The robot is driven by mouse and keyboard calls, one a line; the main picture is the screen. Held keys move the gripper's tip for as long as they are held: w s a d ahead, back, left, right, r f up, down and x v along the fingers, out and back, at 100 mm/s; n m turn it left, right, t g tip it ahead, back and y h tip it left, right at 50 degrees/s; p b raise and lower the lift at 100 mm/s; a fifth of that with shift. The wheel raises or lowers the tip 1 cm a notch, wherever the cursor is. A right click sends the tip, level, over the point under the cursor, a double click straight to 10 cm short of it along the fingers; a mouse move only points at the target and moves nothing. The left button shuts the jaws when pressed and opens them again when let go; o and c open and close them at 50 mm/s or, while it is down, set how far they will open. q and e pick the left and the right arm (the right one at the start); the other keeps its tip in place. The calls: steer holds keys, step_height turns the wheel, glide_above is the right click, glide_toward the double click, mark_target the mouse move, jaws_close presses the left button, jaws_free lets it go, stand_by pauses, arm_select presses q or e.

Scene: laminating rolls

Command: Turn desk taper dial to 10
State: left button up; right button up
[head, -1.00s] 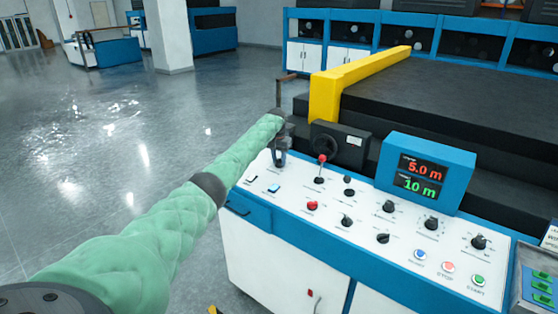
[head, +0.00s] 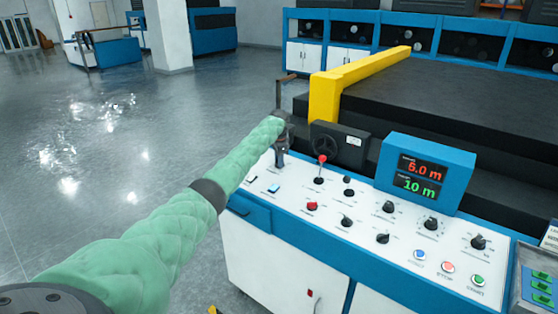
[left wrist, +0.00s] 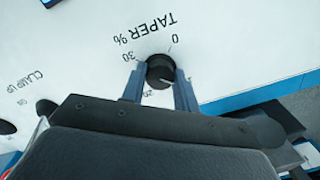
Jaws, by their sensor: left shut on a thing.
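The taper dial (left wrist: 160,72) is a black round knob on the white desk panel, labelled "TAPER %", with 0, 30 and a partly covered 20 readable around it. A pale pointer mark shows on its lower right side; the number there is hidden by my gripper. My left gripper (left wrist: 159,88) has one finger on each side of the dial and is shut on it. In the head view my left gripper (head: 281,158) is at the far left end of the desk panel and hides the dial. My right gripper is not in view.
The white panel (head: 330,222) carries several other knobs, a red-tipped lever (head: 321,165) and coloured buttons. A blue display box (head: 428,172) reads 5.0 m and 10 m. A black handwheel unit (head: 340,146) and yellow beam (head: 325,95) stand behind my gripper.

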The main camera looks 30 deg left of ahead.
arm_select(q)
steer(key=shift+m, duration=0.3)
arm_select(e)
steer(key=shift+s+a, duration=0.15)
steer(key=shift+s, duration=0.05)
arm_select(q)
steer(key=o, duration=1)
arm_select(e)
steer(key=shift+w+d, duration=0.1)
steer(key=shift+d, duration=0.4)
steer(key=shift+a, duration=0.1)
arm_select(q)
steer(key=shift+r, duration=0.25)
steer(key=r, duration=0.1)
steer(key=r+b, duration=0.1)
steer(key=r, duration=0.1)
steer(key=r+b, duration=0.1)
steer(key=r, duration=0.1)
steer(key=shift+s+d+r, duration=0.1)
steer(key=shift+s+r, duration=0.15)
steer(key=shift+s+r+b, duration=0.15)
steer(key=shift+r+b, duration=0.25)
steer(key=shift+r, duration=0.4)
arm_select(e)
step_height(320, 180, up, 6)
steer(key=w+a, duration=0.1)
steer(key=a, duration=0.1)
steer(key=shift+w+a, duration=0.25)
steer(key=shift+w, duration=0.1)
